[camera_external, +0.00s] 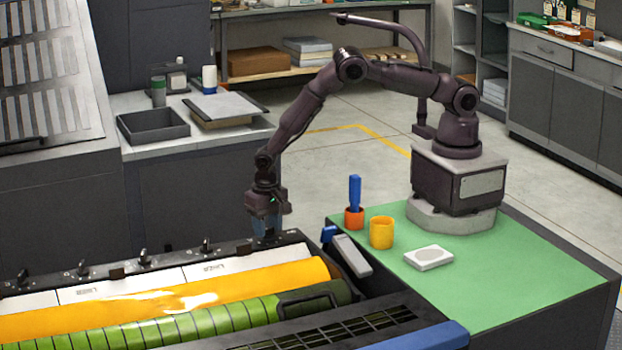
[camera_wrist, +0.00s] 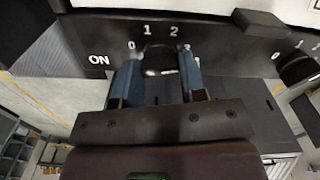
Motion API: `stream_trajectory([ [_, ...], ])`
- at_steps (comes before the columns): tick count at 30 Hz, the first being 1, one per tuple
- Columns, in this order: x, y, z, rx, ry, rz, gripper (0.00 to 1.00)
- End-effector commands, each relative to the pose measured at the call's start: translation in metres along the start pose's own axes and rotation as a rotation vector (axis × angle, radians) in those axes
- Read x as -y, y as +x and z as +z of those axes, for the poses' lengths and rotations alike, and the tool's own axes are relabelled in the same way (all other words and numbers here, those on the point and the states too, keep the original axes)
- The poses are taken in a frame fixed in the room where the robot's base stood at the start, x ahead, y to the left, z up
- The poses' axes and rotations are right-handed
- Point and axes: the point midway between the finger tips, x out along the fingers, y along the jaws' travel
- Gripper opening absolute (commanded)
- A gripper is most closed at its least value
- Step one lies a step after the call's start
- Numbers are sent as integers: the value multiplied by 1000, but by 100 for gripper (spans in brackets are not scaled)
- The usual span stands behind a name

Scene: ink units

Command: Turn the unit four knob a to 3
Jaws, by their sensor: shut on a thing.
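My gripper (camera_external: 268,232) reaches down to the right end of the dark rail on the press. In the wrist view my gripper (camera_wrist: 158,66) has its two blue fingers on either side of a dark knob (camera_wrist: 160,56), shut on it. White numbers 0, 1 and 2 arc around this knob, with part of another mark at the right finger. The word ON stands to its left. The fingers cover part of the dial, and I cannot tell which number the knob points to. In the external view my gripper hides this knob.
Several other black knobs, one of them here (camera_external: 206,247), line the rail to the left. Another knob (camera_wrist: 298,68) shows at the right of the wrist view. An orange roller (camera_external: 170,300) lies in front. A green-topped table (camera_external: 520,265) holds cups on the right.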

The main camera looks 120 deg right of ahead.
Motion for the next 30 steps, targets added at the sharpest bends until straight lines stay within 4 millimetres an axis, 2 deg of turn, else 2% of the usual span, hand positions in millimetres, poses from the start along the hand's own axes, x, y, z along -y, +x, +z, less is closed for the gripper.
stream_trajectory([
  [7, 0, -1, 0, 1, 5, -1, 15],
  [8, 0, -1, 0, 1, 5, -1, 40],
  [11, 0, -1, 0, 1, 4, -1, 64],
  [19, 0, -1, 0, 1, 2, -1, 64],
  [22, 1, -6, 0, -1, 1, -2, 64],
  [26, 1, -26, 0, -1, 1, -4, 64],
  [30, 1, -58, 0, -2, 2, -6, 64],
])
